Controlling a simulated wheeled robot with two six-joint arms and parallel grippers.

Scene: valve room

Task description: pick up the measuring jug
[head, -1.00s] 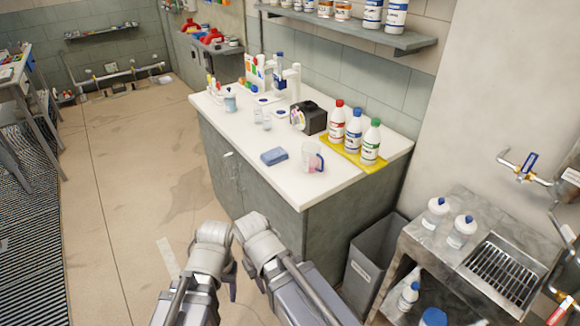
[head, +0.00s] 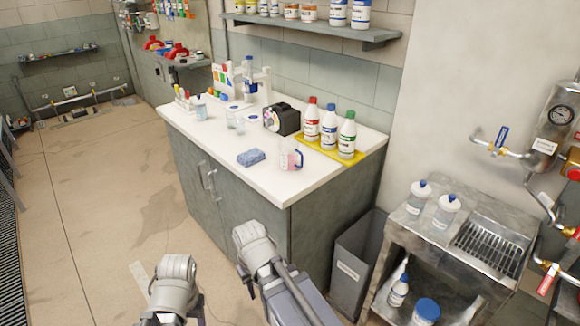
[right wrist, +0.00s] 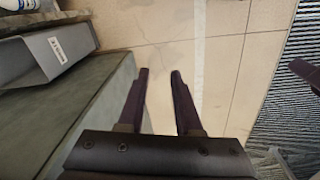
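The measuring jug (head: 291,156) is clear with pinkish marks or contents and a dark blue handle on its right. It stands upright near the front right of the white counter (head: 262,183). My right gripper (head: 247,284) is below and in front of the counter, apart from the jug. In the right wrist view its two dark fingers (right wrist: 160,84) are apart with only floor between them. My left gripper (head: 197,308) is at the lower edge of the head view, its fingers mostly hidden by its wrist.
A blue cloth (head: 251,157) lies left of the jug. Three capped bottles (head: 329,133) stand on a yellow tray (head: 352,161) behind it, near a black box (head: 281,118). A grey bin (head: 352,268) and metal sink stand (head: 410,238) are at right. Floor at left is clear.

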